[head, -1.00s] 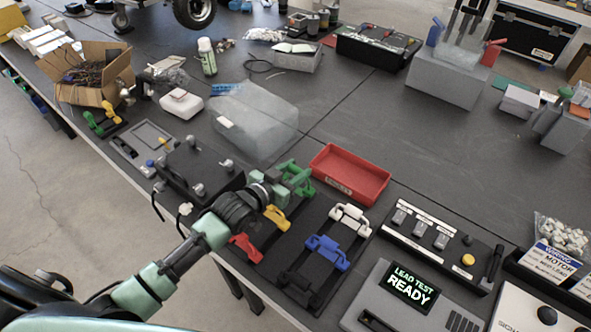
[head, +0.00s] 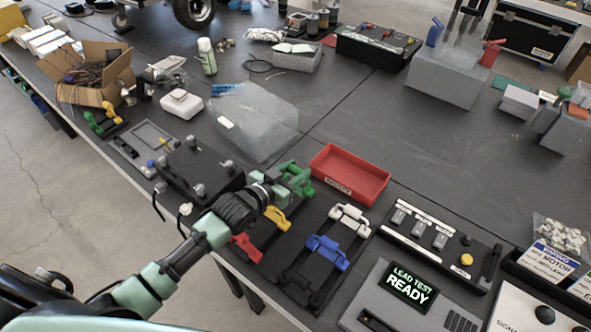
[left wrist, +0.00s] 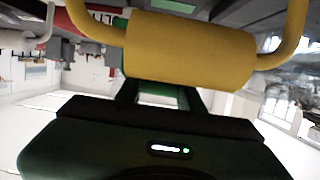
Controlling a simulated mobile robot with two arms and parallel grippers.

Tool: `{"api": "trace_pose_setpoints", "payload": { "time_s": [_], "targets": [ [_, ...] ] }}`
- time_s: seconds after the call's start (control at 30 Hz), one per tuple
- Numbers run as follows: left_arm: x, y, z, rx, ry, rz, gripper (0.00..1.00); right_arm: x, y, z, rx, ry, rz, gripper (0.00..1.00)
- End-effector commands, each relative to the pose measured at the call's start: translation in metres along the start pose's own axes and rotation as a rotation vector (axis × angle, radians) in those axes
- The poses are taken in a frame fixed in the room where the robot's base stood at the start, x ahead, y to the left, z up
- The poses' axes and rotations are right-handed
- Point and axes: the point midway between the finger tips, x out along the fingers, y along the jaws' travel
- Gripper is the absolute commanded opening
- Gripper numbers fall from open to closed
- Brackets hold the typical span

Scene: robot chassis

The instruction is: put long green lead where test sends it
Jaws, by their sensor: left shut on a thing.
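The long green lead (head: 306,188) lies at the far end of the left dark rack, above the yellow lead (head: 276,217) and the red lead (head: 245,246). My left gripper (head: 292,177) is shut on the green lead at the rack; its fingers partly hide it. In the left wrist view a yellow lead's handle (left wrist: 190,50) fills the upper middle, with a little green behind it. The lead tester (head: 440,310) at the bottom right has a screen (head: 409,287) reading "LEAD TEST READY". My right gripper is not in view.
A red tray (head: 378,197) stands just beyond the rack. A second rack holds white (head: 350,218) and blue leads (head: 328,252). A switch panel (head: 440,240) and a box labelled motor (head: 550,262) stand right. Bare table lies behind the red tray.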

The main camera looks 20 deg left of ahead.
Motion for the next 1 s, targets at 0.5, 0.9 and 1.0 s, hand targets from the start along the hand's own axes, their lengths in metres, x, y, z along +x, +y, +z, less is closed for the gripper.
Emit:
{"api": "trace_pose_setpoints", "payload": {
  "time_s": [0.5,0.9,1.0],
  "targets": [
    [0.001,0.0,0.001,0.0,0.001,0.0,0.0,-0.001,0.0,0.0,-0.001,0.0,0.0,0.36],
    [0.004,0.0,0.011,0.0,0.001,0.0,0.0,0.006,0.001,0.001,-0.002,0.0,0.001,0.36],
    [0.004,0.0,0.013,0.0,0.002,0.0,0.0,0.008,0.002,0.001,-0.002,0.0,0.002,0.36]
  ]
}}
